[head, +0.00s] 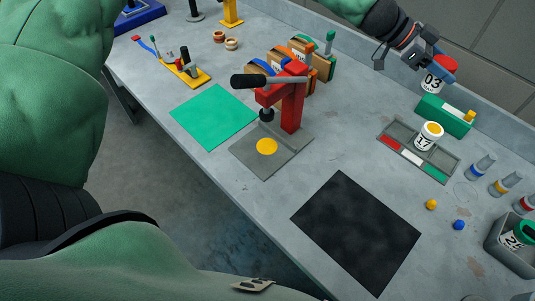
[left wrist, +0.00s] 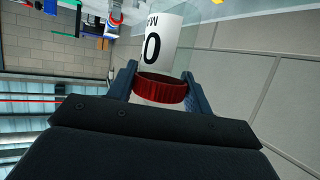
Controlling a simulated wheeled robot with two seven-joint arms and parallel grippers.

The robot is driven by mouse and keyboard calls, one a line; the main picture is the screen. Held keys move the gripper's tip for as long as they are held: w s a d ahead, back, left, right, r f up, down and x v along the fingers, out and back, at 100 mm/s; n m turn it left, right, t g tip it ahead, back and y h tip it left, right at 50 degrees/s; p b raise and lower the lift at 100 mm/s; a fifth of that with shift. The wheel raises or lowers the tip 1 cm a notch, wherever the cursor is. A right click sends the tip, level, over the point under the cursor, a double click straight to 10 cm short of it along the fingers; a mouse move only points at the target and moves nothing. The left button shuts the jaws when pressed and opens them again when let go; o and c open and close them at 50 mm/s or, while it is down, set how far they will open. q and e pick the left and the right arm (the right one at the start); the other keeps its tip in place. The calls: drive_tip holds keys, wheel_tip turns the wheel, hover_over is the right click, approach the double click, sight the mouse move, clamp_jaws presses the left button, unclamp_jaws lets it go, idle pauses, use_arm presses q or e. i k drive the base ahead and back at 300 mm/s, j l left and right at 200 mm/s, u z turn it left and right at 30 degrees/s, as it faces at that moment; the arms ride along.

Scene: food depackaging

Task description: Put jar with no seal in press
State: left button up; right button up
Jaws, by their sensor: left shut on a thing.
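My left gripper (head: 424,56) is shut on a jar (head: 432,84) marked 03 with a red lid, at the upper right of the head view. In the left wrist view the red lid (left wrist: 160,90) sits between the fingers, and the jar's white label (left wrist: 160,45) shows beyond it. The red press (head: 292,103) with a black handle stands mid-table, away from the gripper. Its grey base (head: 284,150) carries a yellow disc (head: 267,146) and no jar. I cannot tell from the jar's look whether it has a seal. My right gripper is not in view.
A jar marked 17 (head: 429,136) stands on the grey tray (head: 441,156) with red, white and green strips. A green box (head: 440,117) is just below the held jar. A jar marked 25 (head: 514,238) sits in a grey bin (head: 510,258). A black mat (head: 356,232) lies clear.

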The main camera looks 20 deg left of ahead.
sight(269, 146)
drive_tip(key=k, duration=1.4)
